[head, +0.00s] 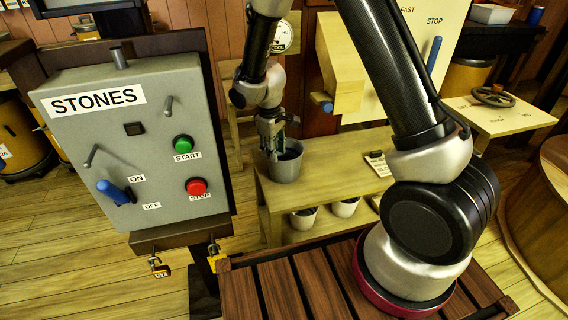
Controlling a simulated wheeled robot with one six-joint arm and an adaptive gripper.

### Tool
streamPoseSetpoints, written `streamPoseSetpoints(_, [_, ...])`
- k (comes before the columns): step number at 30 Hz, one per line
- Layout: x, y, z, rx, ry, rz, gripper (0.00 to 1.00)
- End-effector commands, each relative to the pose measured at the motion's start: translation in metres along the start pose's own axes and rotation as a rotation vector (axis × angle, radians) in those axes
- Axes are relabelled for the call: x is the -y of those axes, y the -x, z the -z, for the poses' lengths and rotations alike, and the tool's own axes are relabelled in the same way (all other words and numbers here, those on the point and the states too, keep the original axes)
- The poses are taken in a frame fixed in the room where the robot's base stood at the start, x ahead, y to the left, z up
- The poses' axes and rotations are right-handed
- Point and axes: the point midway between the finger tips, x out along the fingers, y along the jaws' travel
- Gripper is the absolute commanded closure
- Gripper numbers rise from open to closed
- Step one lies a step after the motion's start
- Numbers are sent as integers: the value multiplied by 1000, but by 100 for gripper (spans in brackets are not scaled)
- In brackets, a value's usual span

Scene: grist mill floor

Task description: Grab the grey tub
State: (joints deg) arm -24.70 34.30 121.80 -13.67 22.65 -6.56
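A grey tub (287,170) stands upright on the pale wooden bench behind the control box. It is round, with a dark inside. My gripper (274,146) points down at the tub's left side, its fingertips overlapping the near-left rim and opening in the picture. The fingers are small and dark here, so I cannot tell whether they are open or shut, or whether they touch the tub.
A grey STONES control box (130,140) with a blue lever (115,192) stands at the left, close to my arm. Two smaller pots (303,216) sit on the shelf under the bench. The bench top (335,165) right of the tub is mostly clear, apart from a small label.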

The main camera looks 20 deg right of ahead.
Motion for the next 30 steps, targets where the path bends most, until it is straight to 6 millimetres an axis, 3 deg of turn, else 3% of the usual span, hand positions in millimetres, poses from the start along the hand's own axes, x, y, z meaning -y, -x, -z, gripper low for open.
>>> streamPoseSetpoints(3, [0, -21, -1, 4, 0, 1, 68])
streamPoseSetpoints(11, [0, -45, -1, 3, 0, 0, 68])
streamPoseSetpoints(19, [-1, -88, -2, 3, -1, 0, 68])
streamPoseSetpoints(28, [-1, -95, -1, 0, -2, 0, 68])
streamPoseSetpoints(30, [-1, -95, -1, 0, -2, 0, 77])
